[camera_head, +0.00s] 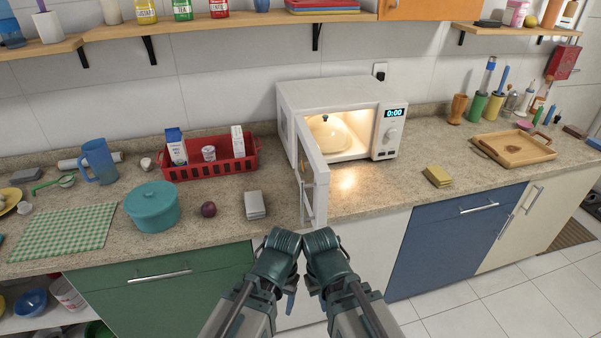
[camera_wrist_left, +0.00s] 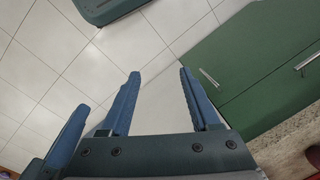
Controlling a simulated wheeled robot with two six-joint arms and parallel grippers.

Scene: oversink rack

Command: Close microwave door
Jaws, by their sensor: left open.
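The white microwave (camera_head: 340,90) stands at the back of the counter with its lit cavity showing. Its door (camera_head: 318,165) is wide open, hinged on the left and sticking out toward the counter's front edge. Inside is a clear dome cover (camera_head: 328,132) with a dark knob. My left gripper (camera_wrist_left: 160,75) is open and empty in the left wrist view, over the floor and a green cabinet front. In the head view both arms are low in front of the counter, below the door, apart from it. My right gripper (camera_head: 313,285) is mostly hidden by its wrist.
A red basket (camera_head: 210,165) with cartons, a teal pot (camera_head: 152,205), a plum (camera_head: 208,209) and a grey block (camera_head: 254,205) lie left of the door. A yellow sponge stack (camera_head: 438,176) and wooden tray (camera_head: 513,147) lie to the right. Counter before the cavity is clear.

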